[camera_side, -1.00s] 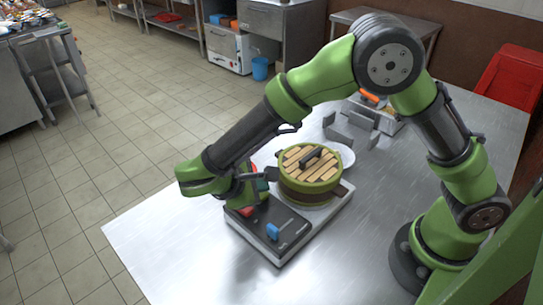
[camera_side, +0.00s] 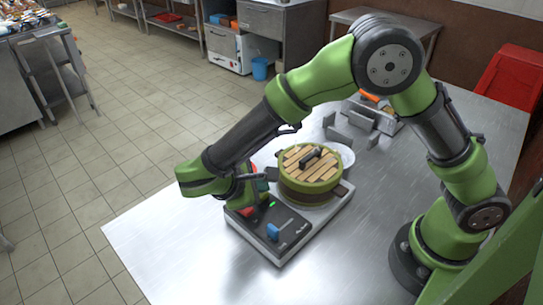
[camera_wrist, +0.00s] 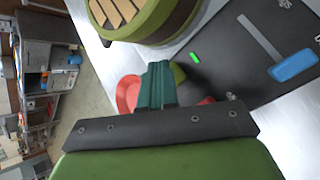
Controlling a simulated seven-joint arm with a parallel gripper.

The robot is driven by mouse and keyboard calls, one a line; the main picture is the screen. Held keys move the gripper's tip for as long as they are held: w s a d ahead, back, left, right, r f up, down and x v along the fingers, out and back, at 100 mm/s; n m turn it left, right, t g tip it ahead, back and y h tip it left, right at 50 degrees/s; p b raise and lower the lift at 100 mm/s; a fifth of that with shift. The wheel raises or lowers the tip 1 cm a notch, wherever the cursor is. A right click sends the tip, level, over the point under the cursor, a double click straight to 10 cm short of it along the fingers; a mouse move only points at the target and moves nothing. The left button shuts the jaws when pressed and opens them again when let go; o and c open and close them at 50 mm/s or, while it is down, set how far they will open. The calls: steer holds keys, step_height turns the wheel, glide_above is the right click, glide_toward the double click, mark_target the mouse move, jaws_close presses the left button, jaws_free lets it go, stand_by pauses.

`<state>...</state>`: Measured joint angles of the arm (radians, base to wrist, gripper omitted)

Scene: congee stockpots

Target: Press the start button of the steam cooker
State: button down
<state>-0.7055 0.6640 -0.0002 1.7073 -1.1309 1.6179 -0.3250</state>
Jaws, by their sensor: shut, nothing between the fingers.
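The steam cooker is a flat base with a dark control panel (camera_side: 290,222) and a round green steamer with a slatted lid (camera_side: 310,168). The steamer also shows in the wrist view (camera_wrist: 150,18). A small green light (camera_wrist: 194,57) glows on the panel, near a blue slider knob (camera_wrist: 294,66). My gripper (camera_wrist: 160,72) is shut and empty, pointing down at the panel's far-left end. Red parts (camera_wrist: 128,92) show around its fingers. The start button is largely hidden by the gripper, so I cannot make out whether the fingertips touch it.
The cooker stands on a steel table (camera_side: 180,235) with clear room in front and to its left. A white plate (camera_side: 342,154) lies behind the steamer. Grey metal holders (camera_side: 350,130) stand further back. A red chair (camera_side: 508,85) is beyond the table at the right.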

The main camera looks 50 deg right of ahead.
mark_target(263, 205)
steer(key=shift+r, duration=0.6)
steer(key=shift+r, duration=2.5)
steer(key=shift+w, duration=0.1)
steer(key=shift+s+a+f+m+y, duration=0.15)
steer(key=shift+s+f+y, duration=0.2)
steer(key=shift+s+f, duration=0.15)
steer(key=shift+s+a+f+m+y, duration=0.1)
steer(key=shift+s+f+m+y, duration=0.05)
steer(key=shift+s+f+y, duration=0.25)
steer(key=s+d+r+m+t+y, duration=0.6)
steer(key=s+d+r+m+y, duration=0.3)
steer(key=d+r+m, duration=0.3)
steer(key=shift+s+r+m+y, duration=0.35)
steer(key=shift+s+r+m, duration=0.15)
steer(key=shift+s+m, duration=0.25)
